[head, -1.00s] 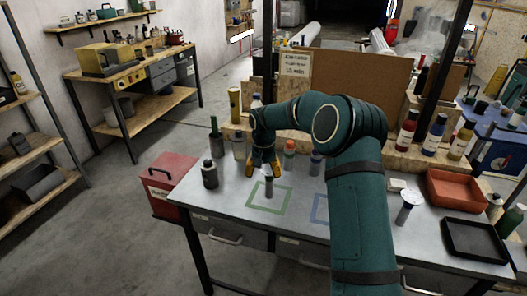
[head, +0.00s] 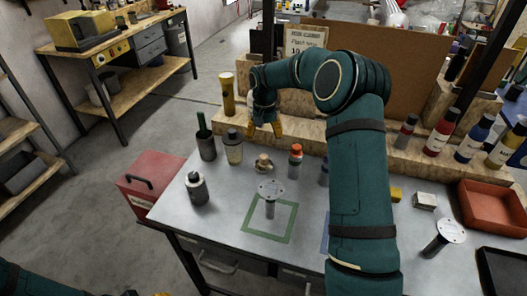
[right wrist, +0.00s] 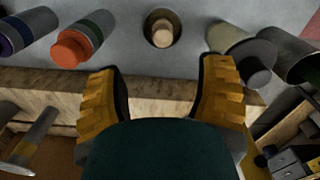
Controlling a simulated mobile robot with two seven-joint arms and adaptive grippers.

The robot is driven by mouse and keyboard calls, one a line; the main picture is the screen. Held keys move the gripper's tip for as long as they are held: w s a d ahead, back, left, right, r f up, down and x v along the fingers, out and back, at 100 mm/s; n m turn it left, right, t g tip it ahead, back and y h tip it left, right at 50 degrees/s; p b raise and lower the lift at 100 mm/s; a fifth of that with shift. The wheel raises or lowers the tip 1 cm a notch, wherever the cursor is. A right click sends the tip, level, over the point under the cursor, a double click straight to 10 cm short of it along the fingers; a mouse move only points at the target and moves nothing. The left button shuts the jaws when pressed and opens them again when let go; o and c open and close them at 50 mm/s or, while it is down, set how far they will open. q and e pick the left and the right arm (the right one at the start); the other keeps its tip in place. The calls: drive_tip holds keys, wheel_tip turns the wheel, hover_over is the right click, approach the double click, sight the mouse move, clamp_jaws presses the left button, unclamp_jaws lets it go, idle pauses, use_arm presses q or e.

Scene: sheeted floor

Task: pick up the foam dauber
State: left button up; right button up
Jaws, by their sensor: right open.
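The foam dauber (head: 263,164), which I take to be the small piece with a pale wooden knob on a round base, stands upright on the grey table behind the green square. It also shows at the top of the right wrist view (right wrist: 162,30). My right gripper (head: 264,129) is open and empty, behind and above the dauber in the head view. In the right wrist view its yellow fingers (right wrist: 163,68) are spread wide, and the dauber is ahead of the gap, apart from both. At the bottom left edge, a little of my left arm shows; its fingers are mostly cut off.
An orange-capped bottle (head: 295,161) stands right of the dauber, and a dark-capped bottle (head: 233,149) left of it. A disc-topped metal post (head: 270,197) stands in front, at the green square. A wooden ledge (head: 300,138) runs behind. A red bin (head: 480,206) is at right.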

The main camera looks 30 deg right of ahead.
sight(264, 156)
drive_tip(key=f, duration=0.7)
drive_tip(key=shift+w+d+f+b, duration=0.1)
drive_tip(key=shift+w+f+b, duration=0.05)
drive_tip(key=shift+w+b, duration=0.15)
drive_tip(key=shift+w+f, duration=0.1)
drive_tip(key=shift+f, duration=3.05)
clamp_jaws()
